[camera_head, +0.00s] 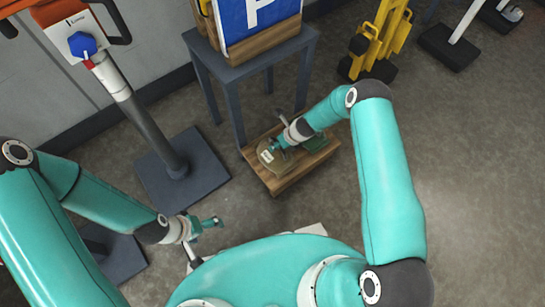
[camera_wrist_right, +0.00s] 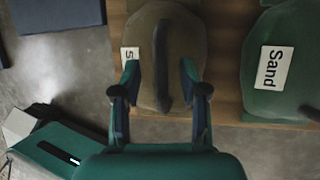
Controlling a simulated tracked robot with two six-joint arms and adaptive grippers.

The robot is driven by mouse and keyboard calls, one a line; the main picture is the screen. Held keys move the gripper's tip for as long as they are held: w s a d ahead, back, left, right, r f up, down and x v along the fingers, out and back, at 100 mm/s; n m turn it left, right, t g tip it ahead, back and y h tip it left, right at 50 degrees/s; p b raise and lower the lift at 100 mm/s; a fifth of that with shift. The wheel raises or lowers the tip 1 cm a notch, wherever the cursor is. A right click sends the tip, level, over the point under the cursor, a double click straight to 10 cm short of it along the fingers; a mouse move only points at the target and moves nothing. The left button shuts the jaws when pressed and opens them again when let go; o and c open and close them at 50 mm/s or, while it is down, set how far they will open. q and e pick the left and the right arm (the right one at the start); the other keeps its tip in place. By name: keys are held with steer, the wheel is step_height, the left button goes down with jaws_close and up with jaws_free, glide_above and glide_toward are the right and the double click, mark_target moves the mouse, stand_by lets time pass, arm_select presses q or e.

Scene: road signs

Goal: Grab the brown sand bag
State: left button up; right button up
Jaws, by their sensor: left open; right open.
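The brown sand bag (camera_head: 267,160) lies on a low wooden pallet (camera_head: 284,184). In the right wrist view the brown bag (camera_wrist_right: 150,35) has a dark handle (camera_wrist_right: 160,70) along its middle and a white label at its left edge. My right gripper (camera_wrist_right: 159,68) is open, its fingers on either side of the handle; contact cannot be told. In the head view the right gripper (camera_head: 281,144) is over the bag and partly hides it. My left gripper (camera_head: 207,222) is open and empty, above the floor at lower left.
A green bag (camera_wrist_right: 262,65) marked "Sand" lies right of the brown one on the pallet. A grey table (camera_head: 262,62) with a blue parking sign (camera_head: 258,25) stands behind. A post on a dark base plate (camera_head: 200,180) stands left.

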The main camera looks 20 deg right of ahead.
steer(key=shift+w+a+f, duration=0.15)
steer(key=shift+f, duration=0.2)
jaws_close()
steer(key=shift+r, duration=0.1)
stand_by(0.3)
